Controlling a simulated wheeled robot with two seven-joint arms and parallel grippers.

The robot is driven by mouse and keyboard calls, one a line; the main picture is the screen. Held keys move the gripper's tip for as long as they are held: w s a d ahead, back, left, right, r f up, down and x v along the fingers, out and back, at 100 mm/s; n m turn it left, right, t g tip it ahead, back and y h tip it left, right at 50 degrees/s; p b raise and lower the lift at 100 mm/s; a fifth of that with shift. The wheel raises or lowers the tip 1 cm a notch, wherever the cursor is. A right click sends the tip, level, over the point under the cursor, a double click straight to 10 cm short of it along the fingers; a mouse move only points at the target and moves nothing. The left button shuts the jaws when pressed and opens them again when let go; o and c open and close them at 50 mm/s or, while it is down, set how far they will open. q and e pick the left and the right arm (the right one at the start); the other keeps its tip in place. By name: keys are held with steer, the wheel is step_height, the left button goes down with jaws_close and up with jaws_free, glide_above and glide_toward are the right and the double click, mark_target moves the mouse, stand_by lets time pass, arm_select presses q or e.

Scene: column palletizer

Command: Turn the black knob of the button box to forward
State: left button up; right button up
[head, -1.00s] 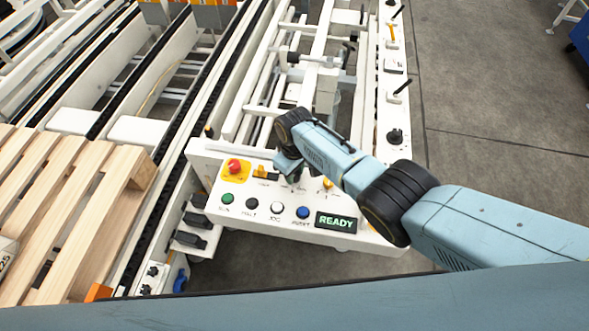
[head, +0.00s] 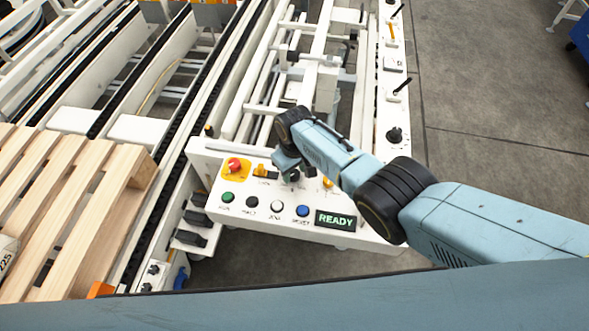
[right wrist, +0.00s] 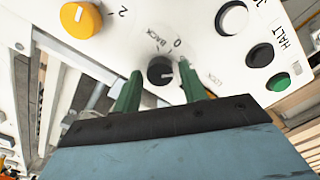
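The button box (head: 215,170) is a white panel with buttons and a lit READY display. Its black knob (right wrist: 160,71) shows in the right wrist view, with a short white mark on it pointing to the right. The words BACK and 0 are printed beside it. My right gripper (right wrist: 160,72) has its two green fingers apart, one on each side of the knob, with a small gap showing at both sides. My left gripper is out of view.
A red emergency button (head: 235,164) on yellow and an orange switch (head: 262,173) sit left of my gripper. A row of buttons and the READY display (head: 335,220) run along the front. A second orange knob (right wrist: 80,19) is close by. A wooden pallet (head: 80,190) lies left.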

mark_target(294, 174)
steer(key=shift+o, duration=0.5)
steer(key=shift+r, duration=0.25)
step_height(294, 174, up, 13)
steer(key=p, duration=0.5)
steer(key=shift+s+f, duration=0.1)
